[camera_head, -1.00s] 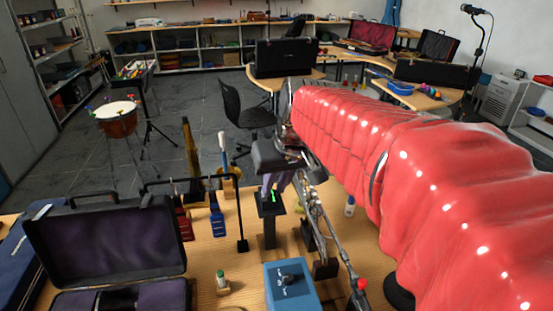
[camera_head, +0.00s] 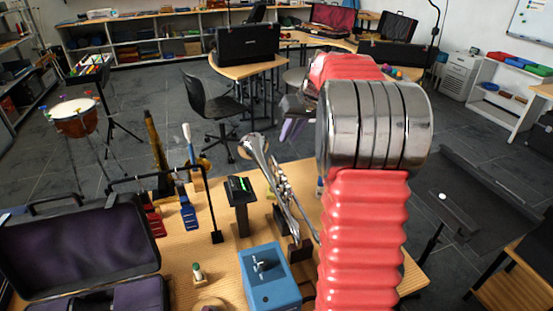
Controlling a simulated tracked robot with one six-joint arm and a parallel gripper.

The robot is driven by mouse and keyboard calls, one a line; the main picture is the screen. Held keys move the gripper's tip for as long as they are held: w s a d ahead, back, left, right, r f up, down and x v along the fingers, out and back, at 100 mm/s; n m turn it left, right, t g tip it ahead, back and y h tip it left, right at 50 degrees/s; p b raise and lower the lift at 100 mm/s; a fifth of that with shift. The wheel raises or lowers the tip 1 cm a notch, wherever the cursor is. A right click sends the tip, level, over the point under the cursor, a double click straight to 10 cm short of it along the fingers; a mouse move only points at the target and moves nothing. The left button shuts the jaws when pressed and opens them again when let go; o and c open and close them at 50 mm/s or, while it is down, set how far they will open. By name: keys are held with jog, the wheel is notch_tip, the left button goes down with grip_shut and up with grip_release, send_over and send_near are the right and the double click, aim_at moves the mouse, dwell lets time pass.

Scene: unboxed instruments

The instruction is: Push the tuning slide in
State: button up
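A silver trumpet (camera_head: 282,190) rests on dark supports on the wooden table, its bell toward the back left and its tubing running down to the front right. Its tuning slide is too small to pick out, and my red-sleeved arm may cover part of the trumpet's right side. My gripper (camera_head: 289,130) is above and behind the trumpet, to the right of the bell, apart from it. Its fingers point down and look empty, but their gap cannot be made out.
A small black stand with a green display (camera_head: 239,187) is left of the trumpet. A blue box (camera_head: 267,277) sits in front of it. An open black case (camera_head: 80,247) and a rack with blue and red clamps (camera_head: 188,213) fill the left. A small bottle (camera_head: 197,272) stands near the case.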

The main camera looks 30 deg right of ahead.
jog(key=shift+d+f, duration=0.1)
jog(key=shift+d, duration=0.15)
jog(key=shift+w, duration=0.1)
jog(key=x, duration=1.3)
jog(key=shift+w+f, duration=0.1)
jog(key=shift+f, duration=0.3)
jog(key=shift+c, duration=0.3)
grip_shut()
